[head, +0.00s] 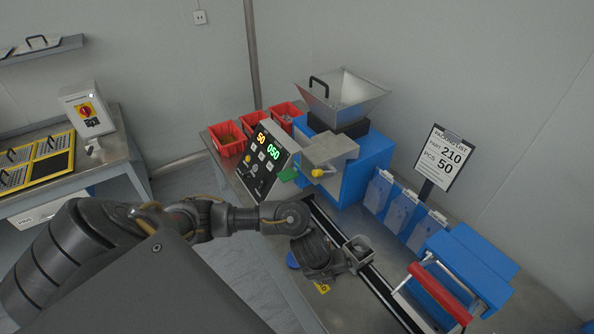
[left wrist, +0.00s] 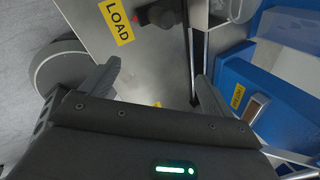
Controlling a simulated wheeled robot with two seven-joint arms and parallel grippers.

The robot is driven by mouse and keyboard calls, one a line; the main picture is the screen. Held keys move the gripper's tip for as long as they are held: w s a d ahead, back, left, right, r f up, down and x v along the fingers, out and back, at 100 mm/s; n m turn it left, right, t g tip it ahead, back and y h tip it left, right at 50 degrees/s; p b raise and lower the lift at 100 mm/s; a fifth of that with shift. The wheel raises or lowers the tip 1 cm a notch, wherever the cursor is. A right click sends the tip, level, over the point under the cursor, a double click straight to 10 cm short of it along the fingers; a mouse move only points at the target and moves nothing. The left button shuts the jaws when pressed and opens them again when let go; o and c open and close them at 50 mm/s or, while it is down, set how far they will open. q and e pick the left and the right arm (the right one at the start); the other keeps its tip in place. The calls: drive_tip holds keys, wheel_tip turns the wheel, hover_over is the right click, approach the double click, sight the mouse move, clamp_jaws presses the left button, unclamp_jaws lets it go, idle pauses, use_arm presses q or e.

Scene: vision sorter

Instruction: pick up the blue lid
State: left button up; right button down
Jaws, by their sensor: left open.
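A small blue piece (head: 292,261) shows beside my left wrist in the head view, mostly covered by the arm. I cannot tell for sure whether it is the blue lid. No separate blue lid is clear in the left wrist view. My left gripper (head: 345,262) is low over the bench, near the black rail and a small square metal cup on it. In the left wrist view the gripper (left wrist: 155,90) has its fingers wide apart, with nothing between them but the grey bench top and part of the rail. My right gripper is not in view.
A blue machine with a metal hopper (head: 340,95) stands behind the rail. Pouches (head: 400,213) and a blue unit with a red handle (head: 440,292) are at right. Red bins (head: 228,138) and a tilted display (head: 266,160) are at left. A yellow LOAD label (left wrist: 117,22) marks the bench.

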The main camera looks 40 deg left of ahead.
use_arm(q)
drive_tip(key=a+r+m+g+y, duration=0.1)
drive_tip(key=a+m+g+y, duration=0.2)
drive_tip(key=a, duration=1.2)
drive_tip(key=shift+t+y, duration=0.3)
drive_tip(key=f+b, duration=0.1)
drive_tip(key=w+f+b, duration=0.1)
drive_tip(key=f, duration=0.3)
drive_tip(key=shift+w+f+b, duration=0.15)
drive_tip(key=shift+w+b, duration=0.15)
drive_tip(key=shift+b, duration=0.1)
drive_tip(key=shift+a+f, duration=0.1)
drive_tip(key=shift+f, duration=2.05)
drive_tip(key=shift+w+f, duration=0.1)
drive_tip(key=shift+f, duration=0.45)
drive_tip(key=c, duration=1.1)
